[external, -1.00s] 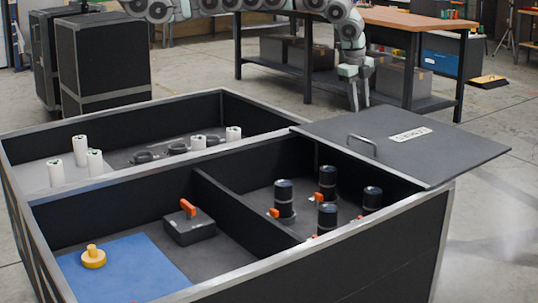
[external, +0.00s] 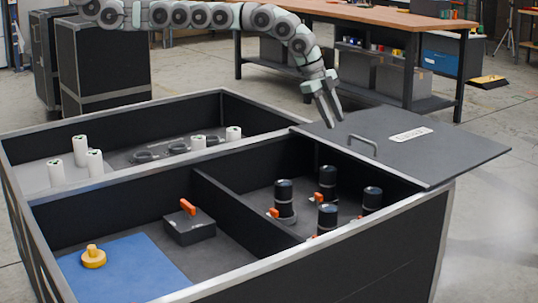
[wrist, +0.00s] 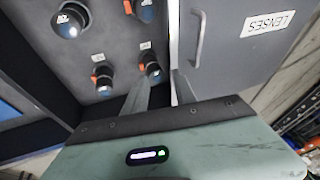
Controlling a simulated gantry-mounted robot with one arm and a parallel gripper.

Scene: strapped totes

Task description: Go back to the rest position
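My gripper (external: 334,117) is open and empty, its two fingers apart. It hangs in the air near the tote's back right part, in front of the lid's left edge in the external view. In the wrist view the fingers (wrist: 160,90) point toward the lens compartment and the lid (wrist: 245,55). The grey lid (external: 445,150), with a handle (external: 363,146) and a label reading LENSES, lies flat over the tote's back right corner. The lens compartment is uncovered and holds several black lenses (external: 327,215) with orange tabs.
The tote (external: 400,245) has several compartments. White cylinders (external: 80,150) and dark rings stand at the back. A black box with an orange handle (external: 188,222) and a yellow knob on a blue mat (external: 130,268) are in front. A workbench (external: 400,18) stands behind.

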